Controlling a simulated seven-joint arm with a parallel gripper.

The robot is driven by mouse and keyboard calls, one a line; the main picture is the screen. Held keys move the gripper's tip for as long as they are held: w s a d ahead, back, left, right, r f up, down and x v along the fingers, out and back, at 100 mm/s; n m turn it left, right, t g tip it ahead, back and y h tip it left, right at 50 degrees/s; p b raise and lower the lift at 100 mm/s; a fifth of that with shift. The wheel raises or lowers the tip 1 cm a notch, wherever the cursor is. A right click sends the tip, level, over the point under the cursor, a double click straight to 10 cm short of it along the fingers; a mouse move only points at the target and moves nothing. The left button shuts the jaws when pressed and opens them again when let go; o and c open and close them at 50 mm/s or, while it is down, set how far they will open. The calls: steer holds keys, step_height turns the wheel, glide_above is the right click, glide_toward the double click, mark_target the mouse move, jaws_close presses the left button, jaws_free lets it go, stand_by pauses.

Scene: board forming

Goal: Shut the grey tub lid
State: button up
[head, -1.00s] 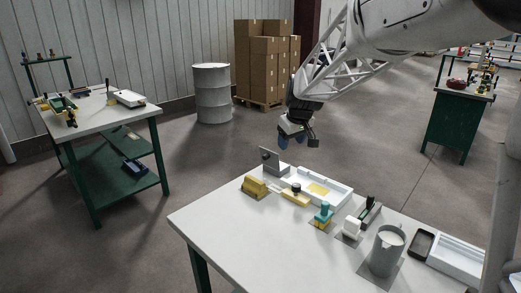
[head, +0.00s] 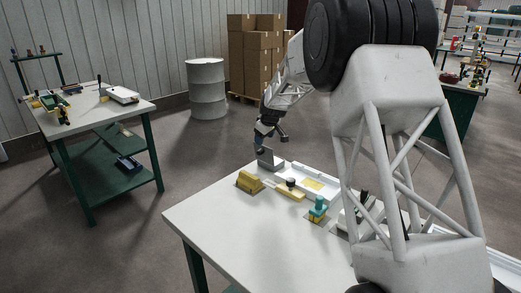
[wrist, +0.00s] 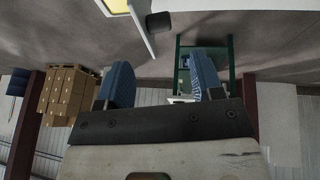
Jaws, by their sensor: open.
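A grey plate (head: 267,160), which looks like the raised lid, stands upright at the far left corner of the near table. I cannot clearly make out a tub under it. In the wrist view a pale upright panel (wrist: 143,22) at the top edge seems to be this lid, with a dark round knob beside it. My gripper (head: 261,147) is just behind and left of the plate, near its top edge; whether it touches cannot be told. In the wrist view my gripper (wrist: 163,78) is open, its blue fingers wide apart with nothing between them.
A yellow block (head: 249,182), a yellow bar with a dark knob (head: 290,190), a teal-topped piece (head: 318,208) and a white tray (head: 327,176) sit near the plate. My arm hides the table's right side. The front left tabletop (head: 235,220) is clear.

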mark_target(260, 150)
steer(key=shift+w+f, duration=0.15)
stand_by(0.3)
steer(key=shift+x, duration=3.85)
steer(key=shift+c, duration=0.4)
jaws_close()
